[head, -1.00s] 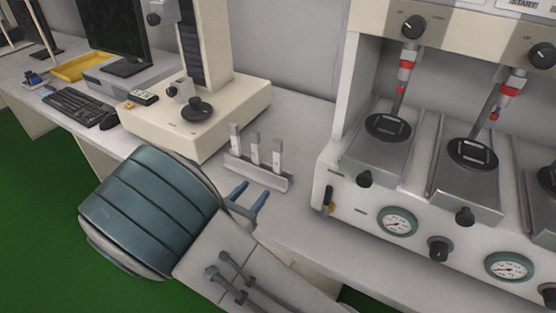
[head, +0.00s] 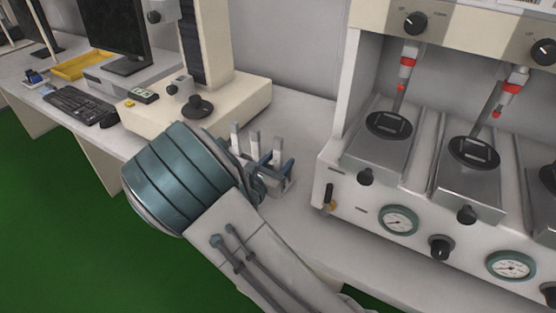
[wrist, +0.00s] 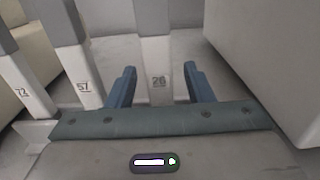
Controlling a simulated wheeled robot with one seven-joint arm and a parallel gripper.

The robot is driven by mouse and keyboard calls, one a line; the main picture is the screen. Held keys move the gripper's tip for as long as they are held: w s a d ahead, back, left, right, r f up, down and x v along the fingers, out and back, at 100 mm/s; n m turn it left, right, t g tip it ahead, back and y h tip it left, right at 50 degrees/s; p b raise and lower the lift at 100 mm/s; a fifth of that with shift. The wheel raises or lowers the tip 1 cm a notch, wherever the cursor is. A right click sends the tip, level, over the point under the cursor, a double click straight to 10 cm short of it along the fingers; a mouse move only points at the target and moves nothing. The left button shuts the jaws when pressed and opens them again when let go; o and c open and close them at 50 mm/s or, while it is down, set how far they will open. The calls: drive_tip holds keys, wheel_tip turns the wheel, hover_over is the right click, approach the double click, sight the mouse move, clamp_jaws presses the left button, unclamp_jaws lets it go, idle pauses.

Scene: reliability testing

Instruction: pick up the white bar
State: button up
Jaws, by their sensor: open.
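Three upright white bars with grey tops stand in a row in a small grey holder (head: 288,187) on the bench. In the wrist view they are the bar marked 26 (wrist: 158,60), the bar marked 57 (wrist: 80,75) and the bar marked 72 (wrist: 22,82). My gripper (wrist: 159,85) is open, with one blue finger on each side of the bar marked 26, and I see gaps on both sides. In the head view my gripper (head: 262,170) is at the holder and partly hides the bars' lower parts.
A white machine with gauges (head: 398,220) stands close to the right of the holder. A cream instrument (head: 235,105) stands behind and to the left. A keyboard (head: 78,106) and a yellow tray (head: 78,66) lie farther left.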

sight(278, 138)
drive_tip(key=shift+c, duration=0.4)
clamp_jaws()
wheel_tip(278, 138, up, 10)
drive_tip(key=shift+r+p, duration=0.1)
drive_tip(key=shift+p, duration=0.8)
